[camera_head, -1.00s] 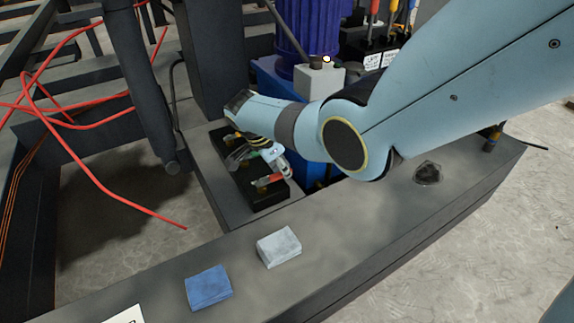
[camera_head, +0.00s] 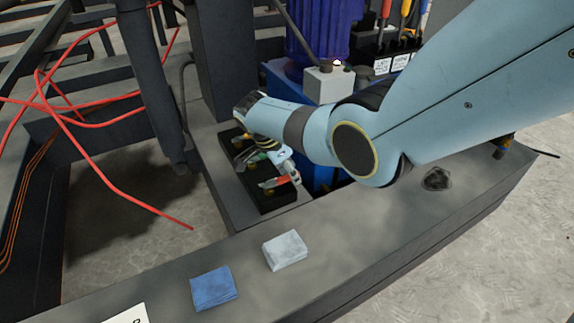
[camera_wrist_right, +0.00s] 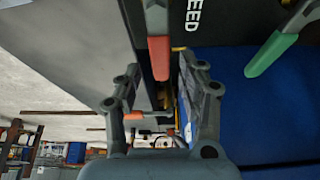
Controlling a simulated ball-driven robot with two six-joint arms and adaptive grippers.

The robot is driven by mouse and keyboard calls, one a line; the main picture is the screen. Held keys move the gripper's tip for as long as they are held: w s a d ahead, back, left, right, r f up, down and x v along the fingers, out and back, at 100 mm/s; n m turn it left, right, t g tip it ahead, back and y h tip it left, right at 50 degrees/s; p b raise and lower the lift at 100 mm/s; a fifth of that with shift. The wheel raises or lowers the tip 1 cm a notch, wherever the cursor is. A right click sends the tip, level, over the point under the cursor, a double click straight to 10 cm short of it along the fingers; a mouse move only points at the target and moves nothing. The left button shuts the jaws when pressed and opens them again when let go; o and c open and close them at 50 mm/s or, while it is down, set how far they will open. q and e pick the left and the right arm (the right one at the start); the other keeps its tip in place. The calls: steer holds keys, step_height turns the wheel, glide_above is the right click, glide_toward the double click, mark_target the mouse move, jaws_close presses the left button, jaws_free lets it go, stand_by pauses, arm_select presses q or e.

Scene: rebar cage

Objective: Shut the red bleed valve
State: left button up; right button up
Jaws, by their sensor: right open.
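The red-handled bleed valve (camera_head: 271,183) sits at the near end of a black valve block (camera_head: 274,202). A green handle (camera_head: 262,156) is farther back on the block. My right gripper (camera_head: 290,172) reaches down beside the red handle, and my forearm hides part of the block. In the right wrist view the red handle (camera_wrist_right: 160,57) lies between the open fingers of my right gripper (camera_wrist_right: 158,92); I cannot tell if they touch it. Letters "EED" show next to it, and the green handle (camera_wrist_right: 270,54) is to the right. My left gripper is out of view.
A blue motor (camera_head: 318,30) and a grey box (camera_head: 327,82) stand behind my forearm. Red hoses (camera_head: 105,180) loop at left beside a dark post (camera_head: 152,90). A blue cloth (camera_head: 212,288) and a pale block (camera_head: 285,250) lie on the front beam.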

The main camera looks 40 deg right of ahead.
mark_target(274, 183)
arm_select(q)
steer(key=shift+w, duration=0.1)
arm_select(e)
steer(key=v, duration=1.1)
steer(key=shift+r, duration=0.4)
steer(key=shift+a, duration=0.1)
